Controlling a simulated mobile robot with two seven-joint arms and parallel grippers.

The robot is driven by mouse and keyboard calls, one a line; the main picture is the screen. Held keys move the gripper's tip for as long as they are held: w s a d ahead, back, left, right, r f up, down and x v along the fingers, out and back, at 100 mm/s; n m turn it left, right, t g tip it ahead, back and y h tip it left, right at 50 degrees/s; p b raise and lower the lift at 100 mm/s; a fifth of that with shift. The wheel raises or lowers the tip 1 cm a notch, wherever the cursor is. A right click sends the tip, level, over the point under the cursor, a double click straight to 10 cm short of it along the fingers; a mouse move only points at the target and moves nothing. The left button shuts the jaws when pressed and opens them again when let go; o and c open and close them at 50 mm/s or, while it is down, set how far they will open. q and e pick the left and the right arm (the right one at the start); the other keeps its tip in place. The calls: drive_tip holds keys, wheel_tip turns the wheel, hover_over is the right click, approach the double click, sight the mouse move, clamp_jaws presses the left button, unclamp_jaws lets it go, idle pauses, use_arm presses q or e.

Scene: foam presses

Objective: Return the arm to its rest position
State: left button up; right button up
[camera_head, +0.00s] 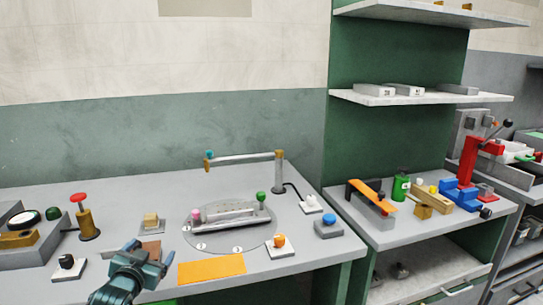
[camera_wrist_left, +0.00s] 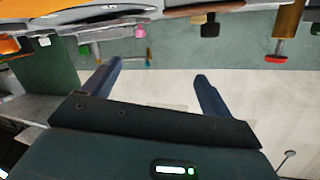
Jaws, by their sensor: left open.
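My left gripper (camera_head: 150,252) is at the bottom of the head view, over the front edge of the grey worktable (camera_head: 340,247). Its dark blue fingers also show in the left wrist view (camera_wrist_left: 158,72), spread apart with nothing between them. The table appears upside down along the top of that view, with wall behind the fingers. My right gripper is in neither view.
Near the left gripper are an orange mat (camera_head: 211,268), a brown pad with a beige block (camera_head: 151,222) and a round plate (camera_head: 228,236) with a handle. A red-knobbed post (camera_head: 83,220) stands left. Shelves (camera_head: 420,97) are at right.

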use_arm(q)
drive_tip(key=s+d+f+g+h, duration=0.1)
drive_tip(key=s+d+f+g, duration=0.1)
drive_tip(key=s+d+f, duration=0.45)
drive_tip(key=s+d+f+g+h, duration=0.15)
drive_tip(key=s+d+f, duration=0.25)
drive_tip(key=s+f, duration=0.55)
drive_tip(key=s+d+g, duration=0.1)
drive_tip(key=s+d, duration=0.2)
drive_tip(key=s, duration=0.6)
drive_tip(key=s+d+f+g+h, duration=0.1)
drive_tip(key=s+d, duration=0.2)
drive_tip(key=s, duration=0.6)
drive_tip(key=shift+s+f, duration=0.15)
drive_tip(key=shift+s, duration=0.05)
drive_tip(key=shift+h, duration=0.25)
